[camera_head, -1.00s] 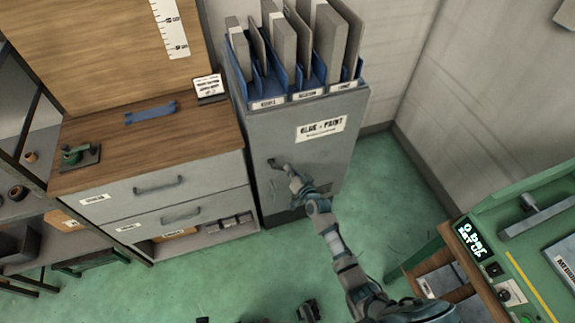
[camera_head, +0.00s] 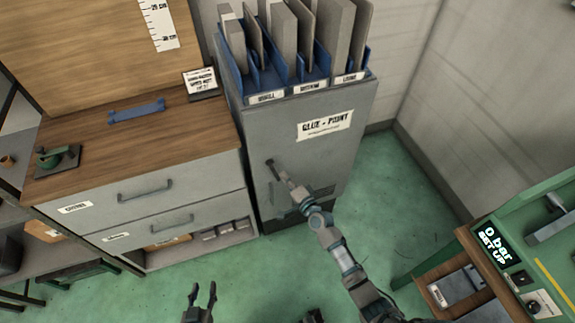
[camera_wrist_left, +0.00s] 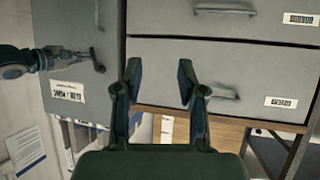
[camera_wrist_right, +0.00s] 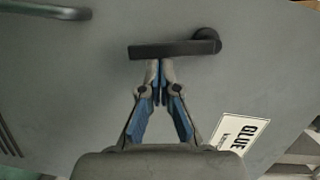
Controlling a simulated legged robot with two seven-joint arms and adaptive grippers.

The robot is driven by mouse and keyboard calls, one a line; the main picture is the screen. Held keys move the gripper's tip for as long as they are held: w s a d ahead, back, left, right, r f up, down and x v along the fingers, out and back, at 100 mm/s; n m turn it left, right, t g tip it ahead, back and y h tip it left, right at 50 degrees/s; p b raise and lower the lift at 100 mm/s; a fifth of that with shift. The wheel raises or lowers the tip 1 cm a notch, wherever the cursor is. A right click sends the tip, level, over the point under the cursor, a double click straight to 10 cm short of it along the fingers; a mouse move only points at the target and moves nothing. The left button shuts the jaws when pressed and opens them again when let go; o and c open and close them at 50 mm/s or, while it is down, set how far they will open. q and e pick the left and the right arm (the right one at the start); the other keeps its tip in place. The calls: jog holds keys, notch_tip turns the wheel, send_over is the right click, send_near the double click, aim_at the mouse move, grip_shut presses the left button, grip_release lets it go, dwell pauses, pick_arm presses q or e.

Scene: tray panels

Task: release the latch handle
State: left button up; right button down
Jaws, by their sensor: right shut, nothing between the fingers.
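The dark latch handle (camera_wrist_right: 168,49) is a lever with a round pivot at its right end in the right wrist view. It is on the front of the grey "GLUE - PAINT" cabinet (camera_head: 342,160), and its end shows in the head view (camera_head: 270,164). My right gripper (camera_wrist_right: 159,66) is shut and empty, its fingertips right at the lever's edge; I cannot tell if they touch it. In the head view, my right gripper (camera_head: 283,176) partly hides the handle. My left gripper (camera_head: 200,290) is open and empty, low in front of the drawers; its spread fingers show in the left wrist view (camera_wrist_left: 158,80).
A drawer unit (camera_head: 150,200) with bar handles stands left of the cabinet. A blue rack (camera_head: 300,85) of panels sits on the cabinet. A green bench (camera_head: 520,260) with a display is at the right. Green floor (camera_head: 385,190) is clear between cabinet and bench.

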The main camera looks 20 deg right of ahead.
pick_arm(q)
jog(key=shift+w+d+r+t+b, duration=0.15)
jog(key=shift+w+d+r+t, duration=0.05)
jog(key=shift+w+r+t, duration=0.35)
jog(key=shift+w+d+r+t+b, duration=0.2)
jog(key=shift+w+r+t, duration=0.1)
jog(key=shift+r+t, duration=0.25)
pick_arm(e)
jog(key=shift+a+f+m, duration=0.1)
jog(key=shift+a+m, duration=0.15)
jog(key=shift+m, duration=0.15)
